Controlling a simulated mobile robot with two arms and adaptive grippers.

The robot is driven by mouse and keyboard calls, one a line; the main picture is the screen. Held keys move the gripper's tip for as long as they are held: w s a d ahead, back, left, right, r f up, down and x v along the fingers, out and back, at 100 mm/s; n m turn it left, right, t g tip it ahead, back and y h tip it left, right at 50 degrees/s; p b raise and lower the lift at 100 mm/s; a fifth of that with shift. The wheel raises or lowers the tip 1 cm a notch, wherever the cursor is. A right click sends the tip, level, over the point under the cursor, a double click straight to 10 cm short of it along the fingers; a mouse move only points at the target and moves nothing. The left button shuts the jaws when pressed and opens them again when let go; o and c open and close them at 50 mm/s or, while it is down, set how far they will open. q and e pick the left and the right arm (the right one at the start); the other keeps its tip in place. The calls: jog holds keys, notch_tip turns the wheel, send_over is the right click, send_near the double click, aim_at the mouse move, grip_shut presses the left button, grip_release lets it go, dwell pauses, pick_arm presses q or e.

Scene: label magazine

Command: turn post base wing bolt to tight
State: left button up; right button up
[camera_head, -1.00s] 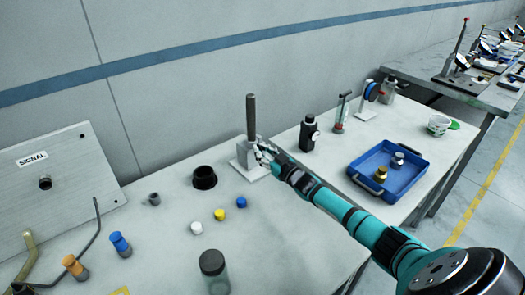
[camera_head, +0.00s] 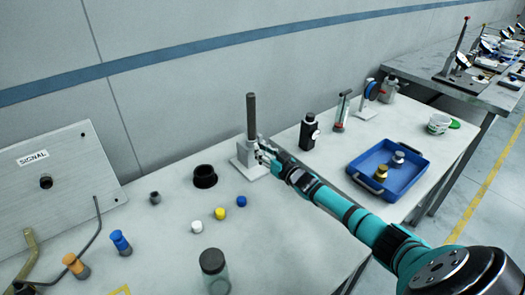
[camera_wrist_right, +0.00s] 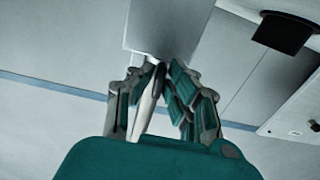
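The post base (camera_head: 246,163) is a pale block on the bench with a dark upright post (camera_head: 251,118) standing in it. It also shows as a grey block at the top of the right wrist view (camera_wrist_right: 168,28). My right gripper (camera_head: 262,152) is at the base's right side. In the right wrist view, a pale, slim piece that looks like the wing bolt (camera_wrist_right: 147,103) lies between the fingers of this gripper (camera_wrist_right: 157,78), just below the block. The fingers are close around it, but I cannot tell whether both press on it. My left gripper is out of view.
A dark round cup (camera_head: 205,176) and small white, yellow and blue caps (camera_head: 241,201) stand left of my arm. A black device (camera_head: 309,132) and a blue tray (camera_head: 411,178) are on the right bench. A jar (camera_head: 214,270) stands at the front.

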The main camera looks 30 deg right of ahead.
jog(key=shift+o, duration=1.4)
jog(key=shift+f, duration=0.1)
jog(key=s+d, duration=0.1)
jog(key=s, duration=1.1)
